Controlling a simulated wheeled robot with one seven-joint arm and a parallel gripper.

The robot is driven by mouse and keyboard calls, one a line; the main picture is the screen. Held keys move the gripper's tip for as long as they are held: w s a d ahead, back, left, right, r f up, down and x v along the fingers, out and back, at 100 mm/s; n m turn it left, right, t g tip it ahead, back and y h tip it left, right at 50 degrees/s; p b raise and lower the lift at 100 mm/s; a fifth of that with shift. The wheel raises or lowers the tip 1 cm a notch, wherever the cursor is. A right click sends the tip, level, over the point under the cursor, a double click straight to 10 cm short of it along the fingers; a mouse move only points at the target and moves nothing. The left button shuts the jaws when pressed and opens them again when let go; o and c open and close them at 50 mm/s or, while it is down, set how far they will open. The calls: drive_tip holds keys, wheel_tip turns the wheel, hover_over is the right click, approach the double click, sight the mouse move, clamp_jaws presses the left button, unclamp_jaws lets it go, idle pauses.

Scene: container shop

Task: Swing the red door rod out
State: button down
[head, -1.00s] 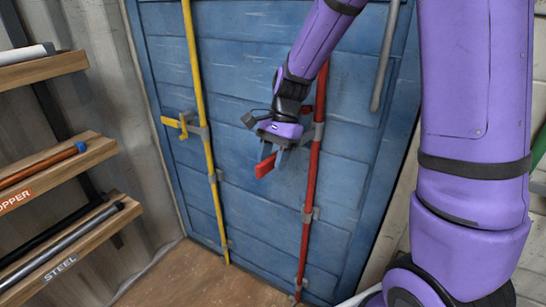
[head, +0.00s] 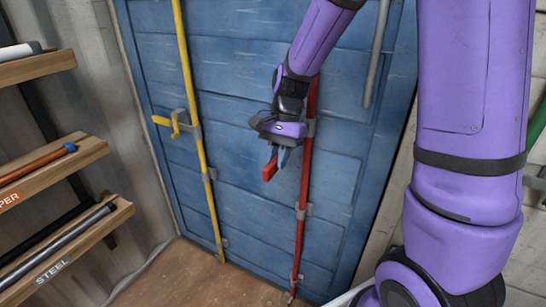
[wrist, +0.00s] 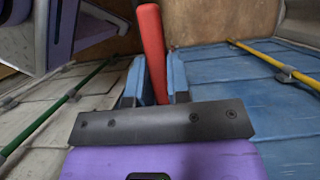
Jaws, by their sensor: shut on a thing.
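The red door rod (head: 304,195) runs upright down the right part of the blue door (head: 240,190). Its red handle (head: 270,171) sticks out from the door toward me, left of the rod in the head view. My gripper (head: 279,158) is shut on this handle, and the handle's free end shows past the fingers. In the wrist view the red handle (wrist: 153,50) stands between the two blue fingers of my gripper (wrist: 158,80). The joint of handle and rod is hidden behind my gripper and wrist.
A yellow rod (head: 203,150) with a yellow handle (head: 170,123) is on the door to the left. Wooden shelves with a copper pipe (head: 35,165) and a steel pipe (head: 60,243) stand at the far left. Brown floor (head: 200,285) lies clear before the door.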

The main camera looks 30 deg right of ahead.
drive_tip(key=shift+s, duration=0.15)
drive_tip(key=c, duration=1.1)
unclamp_jaws()
drive_tip(key=shift+s, duration=0.1)
drive_tip(key=shift+r, duration=0.1)
drive_tip(key=v, duration=1)
drive_tip(key=shift+d+r, duration=0.1)
drive_tip(key=shift+r, duration=0.15)
drive_tip(key=s+r+n+t+h, duration=0.1)
drive_tip(key=s+r+n+t, duration=0.1)
drive_tip(key=s, duration=0.4)
drive_tip(key=s+r+n+t+h, duration=0.1)
drive_tip(key=s+r+n+t, duration=0.2)
drive_tip(key=s+n, duration=0.2)
drive_tip(key=s+d+r+n+t+h, duration=0.1)
drive_tip(key=s+r+n+t, duration=0.1)
drive_tip(key=s, duration=0.7)
drive_tip(key=shift+s+r+n+t+h, duration=0.2)
drive_tip(key=shift+r+n+t+h, duration=0.15)
drive_tip(key=shift+r+n, duration=0.4)
